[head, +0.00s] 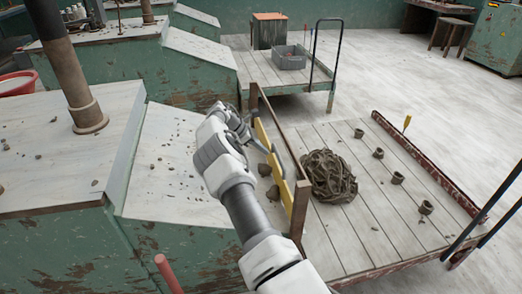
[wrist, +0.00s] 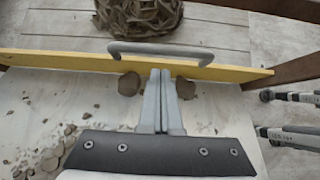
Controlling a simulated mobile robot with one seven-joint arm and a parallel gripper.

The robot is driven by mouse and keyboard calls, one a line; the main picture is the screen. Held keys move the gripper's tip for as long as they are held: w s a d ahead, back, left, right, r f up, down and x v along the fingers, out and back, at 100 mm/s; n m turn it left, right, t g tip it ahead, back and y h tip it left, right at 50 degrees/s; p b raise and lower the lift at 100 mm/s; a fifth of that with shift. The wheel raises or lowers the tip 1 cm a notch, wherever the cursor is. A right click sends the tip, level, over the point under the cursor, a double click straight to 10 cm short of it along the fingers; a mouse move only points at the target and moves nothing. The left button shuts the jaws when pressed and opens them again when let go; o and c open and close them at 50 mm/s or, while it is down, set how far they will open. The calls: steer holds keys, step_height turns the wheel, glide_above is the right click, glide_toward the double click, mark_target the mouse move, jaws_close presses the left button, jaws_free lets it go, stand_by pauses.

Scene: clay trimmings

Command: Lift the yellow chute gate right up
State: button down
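The yellow chute gate (head: 270,150) is a long flat bar between two brown posts, at the lower end of a pale sloping chute (head: 165,165). In the wrist view the gate (wrist: 60,59) runs across the upper part, with a grey bar handle (wrist: 160,48) on it. My gripper (wrist: 160,72) has its two fingers side by side, with no clear gap and nothing seen between them. Its fingertips are at the gate's near side, just short of the handle; I cannot tell whether they touch the gate. Two brown clay lumps (wrist: 129,84) lie beside the fingers.
Beyond the gate is a planked cart (head: 345,240) with a big brown clay heap (head: 328,177) and several small pieces. Clay crumbs (wrist: 50,145) lie on the chute. Another cart (head: 255,68) with a grey bin (head: 287,62) stands behind. Pale floor is open at right.

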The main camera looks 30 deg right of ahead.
mark_target(282, 132)
steer(key=b+x, duration=0.1)
steer(key=x, duration=0.5)
steer(key=shift+f, duration=0.1)
step_height(282, 132, up, 13)
steer(key=p, duration=0.7)
steer(key=shift+d, duration=0.15)
steer(key=shift+d+r, duration=0.1)
steer(key=shift+r, duration=0.45)
steer(key=shift+w+r, duration=0.1)
steer(key=a+f+p+v, duration=0.1)
steer(key=p+v, duration=0.3)
steer(key=v, duration=1.2)
steer(key=shift+a+r, duration=0.3)
